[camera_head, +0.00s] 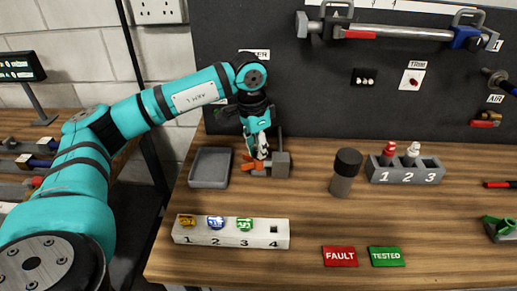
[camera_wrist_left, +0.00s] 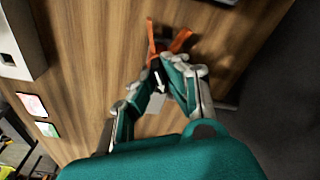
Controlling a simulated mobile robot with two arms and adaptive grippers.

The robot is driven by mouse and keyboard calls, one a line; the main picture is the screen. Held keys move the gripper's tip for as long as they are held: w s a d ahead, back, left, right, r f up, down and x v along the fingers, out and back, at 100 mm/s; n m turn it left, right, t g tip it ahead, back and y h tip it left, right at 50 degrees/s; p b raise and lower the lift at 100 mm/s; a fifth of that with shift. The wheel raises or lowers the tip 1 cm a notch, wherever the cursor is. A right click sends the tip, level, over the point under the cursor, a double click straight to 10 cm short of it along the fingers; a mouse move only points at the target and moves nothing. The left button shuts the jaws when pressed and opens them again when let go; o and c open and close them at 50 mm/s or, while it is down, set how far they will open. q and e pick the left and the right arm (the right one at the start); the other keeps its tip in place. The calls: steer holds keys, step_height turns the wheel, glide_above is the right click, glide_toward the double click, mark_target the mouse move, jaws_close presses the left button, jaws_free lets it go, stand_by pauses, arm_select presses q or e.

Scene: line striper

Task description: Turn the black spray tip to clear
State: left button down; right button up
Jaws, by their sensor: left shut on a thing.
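My left gripper (camera_head: 260,152) reaches down to a small grey fixture (camera_head: 281,164) on the wooden bench. Its fingers also show in the left wrist view (camera_wrist_left: 170,88), closed around the black spray tip (camera_wrist_left: 157,68). A white arrow mark shows between the fingers, by the tip. An orange part with two wings (camera_wrist_left: 168,38) is just beyond the tip; it also shows in the head view (camera_head: 250,166). The fingers hide much of the tip, so I cannot tell its exact setting. My right gripper is in neither view.
A grey tray (camera_head: 209,168) stands left of the fixture. A white numbered rack (camera_head: 230,241) is in front. A black-capped cylinder (camera_head: 345,172) and a grey numbered holder (camera_head: 405,170) are to the right. Red FAULT (camera_head: 340,257) and green TESTED (camera_head: 386,257) pads lie in front.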

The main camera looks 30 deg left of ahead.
arm_select(q)
steer(key=c, duration=1.3)
jaws_free()
steer(key=shift+w+d+f, duration=0.1)
steer(key=shift+w+f, duration=0.05)
steer(key=o, duration=0.6)
steer(key=shift+s+a+r+p, duration=0.15)
steer(key=shift+r+p, duration=0.55)
steer(key=shift+r, duration=0.5)
steer(key=shift+s+r+p, duration=0.15)
steer(key=shift+r+p, duration=0.6)
steer(key=shift+r, duration=0.45)
steer(key=shift+s+a+r+p, duration=0.15)
steer(key=shift+r+p, duration=0.55)
steer(key=shift+r, duration=0.5)
